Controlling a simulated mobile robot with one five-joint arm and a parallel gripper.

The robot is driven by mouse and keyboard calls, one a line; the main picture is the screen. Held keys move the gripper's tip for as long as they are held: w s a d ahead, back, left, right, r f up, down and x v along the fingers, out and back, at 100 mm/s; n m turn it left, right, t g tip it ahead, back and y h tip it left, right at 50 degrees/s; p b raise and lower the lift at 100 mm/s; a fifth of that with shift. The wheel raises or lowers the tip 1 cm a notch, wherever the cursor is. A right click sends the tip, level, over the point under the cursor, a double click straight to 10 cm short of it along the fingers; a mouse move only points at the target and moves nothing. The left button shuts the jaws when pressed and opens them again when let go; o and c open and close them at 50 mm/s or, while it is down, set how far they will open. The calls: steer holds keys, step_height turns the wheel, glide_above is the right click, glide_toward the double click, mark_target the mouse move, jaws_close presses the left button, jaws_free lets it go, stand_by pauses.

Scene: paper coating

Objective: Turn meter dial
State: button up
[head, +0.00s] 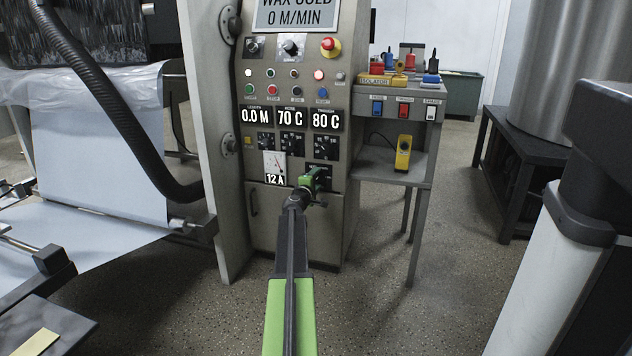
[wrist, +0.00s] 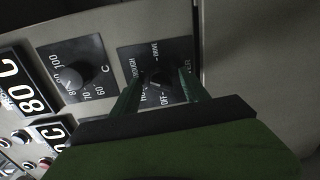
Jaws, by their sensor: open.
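The selector dial (wrist: 155,83) is a dark knob on a black plate with white words, of which "DRIVE" and "OFF" can be read, in the wrist view. My gripper (wrist: 158,76) is open, its green fingers on either side of the knob; I cannot tell if they touch it. In the head view my gripper (head: 314,180) is at the panel's lower right and mostly hides this dial.
The grey control cabinet (head: 288,225) carries buttons and a red emergency stop (head: 330,47). Another dial (wrist: 72,78) is beside the selector. A side stand (head: 400,170) with switches and a yellow device (head: 403,152) is right. A black hose (head: 110,100) hangs left.

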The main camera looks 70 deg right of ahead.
steer(key=a+r+p, duration=0.1)
steer(key=a, duration=1.6)
steer(key=shift+s+a, duration=0.2)
steer(key=shift+s, duration=0.15)
